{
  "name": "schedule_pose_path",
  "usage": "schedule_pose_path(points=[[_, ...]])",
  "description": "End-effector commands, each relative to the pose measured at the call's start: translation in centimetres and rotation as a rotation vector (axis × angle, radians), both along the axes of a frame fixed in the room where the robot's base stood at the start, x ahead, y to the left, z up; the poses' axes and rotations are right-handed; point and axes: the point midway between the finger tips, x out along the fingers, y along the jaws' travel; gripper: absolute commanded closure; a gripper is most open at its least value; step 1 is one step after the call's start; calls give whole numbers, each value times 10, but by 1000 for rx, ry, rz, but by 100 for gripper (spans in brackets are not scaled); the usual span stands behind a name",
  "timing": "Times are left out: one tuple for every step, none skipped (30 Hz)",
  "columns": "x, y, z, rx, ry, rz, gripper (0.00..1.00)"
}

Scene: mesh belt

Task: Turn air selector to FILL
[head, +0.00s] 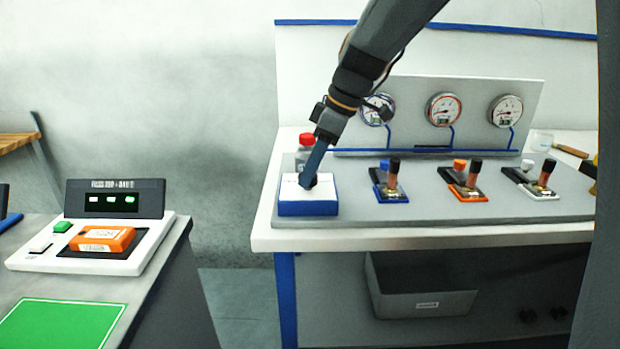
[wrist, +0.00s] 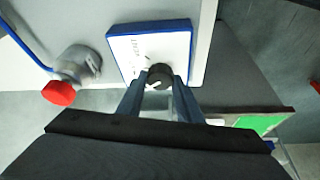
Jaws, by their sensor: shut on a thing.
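The air selector is a white-topped blue box (head: 291,208) with a dark round knob on top, at the left end of the grey panel. My gripper (head: 311,181) reaches down onto this knob in the head view and hides most of it. In the wrist view the black knob (wrist: 159,75) sits between my two fingers (wrist: 158,88), which are shut on it. A light mark shows on the knob. Small lettering on the white plate (wrist: 135,48) is too small to read.
A red-capped grey fitting (wrist: 72,80) stands close beside the selector box. Three lever valves, blue (head: 388,183), orange (head: 466,182) and white (head: 535,182), stand to the right, below several gauges (head: 443,109). A console (head: 95,240) holding an orange device is at the left.

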Motion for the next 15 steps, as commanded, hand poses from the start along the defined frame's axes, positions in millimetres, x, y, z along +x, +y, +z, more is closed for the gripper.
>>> schedule_pose_path(points=[[1, -1, -2, -1, 1, 33, 90], [1, -1, -2, -1, 0, 53, 90], [2, -1, -2, -1, 1, 79, 90], [2, -1, -2, -1, 0, 96, 90], [2, -1, -2, -1, 1, 115, 90], [2, -1, -2, -1, 1, 136, 90], [2, -1, -2, -1, 0, 151, 90], [2, -1, -2, -1, 1, 163, 90], [2, -1, -1, -2, 1, 180, 90], [2, -1, -1, -2, 1, 191, 90], [2, -1, -1, -2, 1, 199, 90], [2, -1, -1, -2, 0, 212, 90], [2, -1, -1, -2, 1, 220, 90], [2, -1, -1, -2, 1, 225, 90], [2, -1, -1, -2, 1, 233, 90]])
